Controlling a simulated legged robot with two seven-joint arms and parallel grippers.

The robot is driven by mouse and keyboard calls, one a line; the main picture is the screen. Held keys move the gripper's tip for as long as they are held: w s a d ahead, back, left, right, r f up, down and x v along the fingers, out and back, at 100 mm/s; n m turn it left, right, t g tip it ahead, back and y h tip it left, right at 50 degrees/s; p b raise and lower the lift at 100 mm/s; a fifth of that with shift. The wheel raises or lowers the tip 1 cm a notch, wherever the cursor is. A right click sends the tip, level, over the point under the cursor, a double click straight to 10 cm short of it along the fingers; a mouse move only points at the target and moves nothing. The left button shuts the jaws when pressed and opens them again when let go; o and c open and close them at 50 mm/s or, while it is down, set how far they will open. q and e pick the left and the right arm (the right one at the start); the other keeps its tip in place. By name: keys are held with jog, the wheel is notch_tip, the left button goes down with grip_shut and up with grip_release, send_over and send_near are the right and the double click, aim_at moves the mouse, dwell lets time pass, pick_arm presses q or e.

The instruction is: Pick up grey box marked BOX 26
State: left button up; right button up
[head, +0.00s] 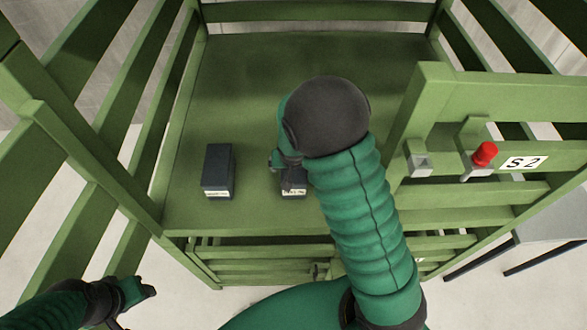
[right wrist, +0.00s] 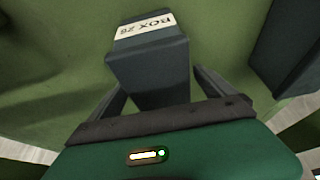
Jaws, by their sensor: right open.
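The grey box marked BOX 26 (right wrist: 150,70) stands between the fingers of my right gripper (right wrist: 162,88) in the right wrist view, its white label toward the top. The fingers are open, one on each side of the box; I cannot tell whether either touches it. In the head view this box (head: 293,192) stands on the green shelf (head: 250,90), mostly hidden by my right gripper (head: 287,174) and forearm. My left gripper (head: 138,295) is at the lower left, off the shelf and away from the boxes; its fingers are too unclear to judge.
A second dark grey box (head: 218,168) stands to the left on the same shelf, and shows at the right edge of the right wrist view (right wrist: 285,50). Green slatted rails flank the shelf. A red knob (head: 485,153) and an S2 label (head: 523,163) are on the right rail. The shelf's back is clear.

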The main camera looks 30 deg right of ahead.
jog(key=x, duration=0.3)
jog(key=shift+a, duration=0.3)
jog(key=shift+d+f, duration=0.1)
jog(key=shift+d, duration=0.55)
jog(key=c, duration=0.7)
jog(key=shift+a, duration=0.45)
jog(key=c, duration=1)
jog(key=shift+w, duration=0.1)
jog(key=c, duration=0.3)
jog(key=shift+d, duration=0.2)
